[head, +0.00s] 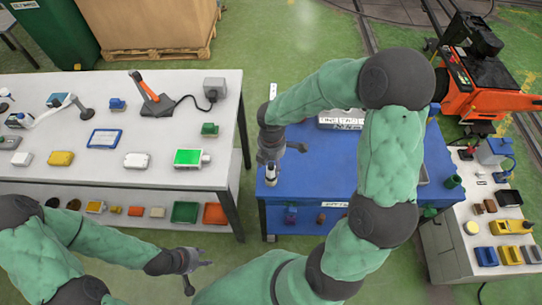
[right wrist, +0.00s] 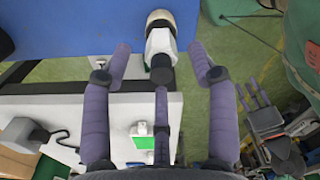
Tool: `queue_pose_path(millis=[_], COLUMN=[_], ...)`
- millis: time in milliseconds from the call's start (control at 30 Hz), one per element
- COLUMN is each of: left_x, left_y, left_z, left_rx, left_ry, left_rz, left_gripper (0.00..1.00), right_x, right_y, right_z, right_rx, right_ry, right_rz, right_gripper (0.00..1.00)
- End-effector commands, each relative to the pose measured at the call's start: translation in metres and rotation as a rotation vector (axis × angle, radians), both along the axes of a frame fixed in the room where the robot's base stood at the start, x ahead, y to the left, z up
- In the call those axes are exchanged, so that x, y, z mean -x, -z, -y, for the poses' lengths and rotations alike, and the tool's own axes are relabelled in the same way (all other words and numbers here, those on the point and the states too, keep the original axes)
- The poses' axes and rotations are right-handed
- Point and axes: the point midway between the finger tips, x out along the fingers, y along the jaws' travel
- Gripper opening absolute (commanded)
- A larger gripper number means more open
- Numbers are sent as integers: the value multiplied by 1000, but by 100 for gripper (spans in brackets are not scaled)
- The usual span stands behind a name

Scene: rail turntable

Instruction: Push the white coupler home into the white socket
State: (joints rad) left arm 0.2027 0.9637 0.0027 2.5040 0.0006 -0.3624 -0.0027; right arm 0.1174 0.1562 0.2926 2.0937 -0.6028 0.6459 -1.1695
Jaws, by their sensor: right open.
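A white coupler (right wrist: 161,42) with a dark end lies at the near left edge of the blue table; it also shows in the head view (head: 271,172). A round cream-rimmed part (right wrist: 160,19) adjoins its far end in the right wrist view; I cannot tell whether this is the white socket or how deep the coupler sits. My right gripper (head: 285,150) is open, its fingers spread around the line of the coupler, with no visible grip on it. My left gripper (head: 190,268) is open and empty, low in front of the white table.
The blue table (head: 300,172) carries a labelled box (head: 340,121) behind my right arm. The white table (head: 60,175) on the left holds several small devices and a grey box (head: 214,88) with a cable. Green floor lies between the tables. A crowded bench (head: 455,262) stands at right.

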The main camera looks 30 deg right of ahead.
Motion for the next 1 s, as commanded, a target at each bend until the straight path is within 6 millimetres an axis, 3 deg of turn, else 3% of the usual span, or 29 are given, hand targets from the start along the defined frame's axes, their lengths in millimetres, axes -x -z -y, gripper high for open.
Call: queue_pose_path(millis=[100,300,767,1000], left_x=[0,0,0,0], left_y=[8,15,17,17], left_z=[0,0,0,0], left_rx=[0,0,0,0], left_ry=[0,0,0,0], left_rz=[1,1,1,1], left_gripper=[40,40,40,40], right_x=[1,0,0,0], right_y=[23,46,55,55], right_z=[0,0,0,0], right_rx=[0,0,-1,-1], right_ry=[1,2,3,3], right_rz=[-4,-2,0,0], right_gripper=[59,59,59,0])
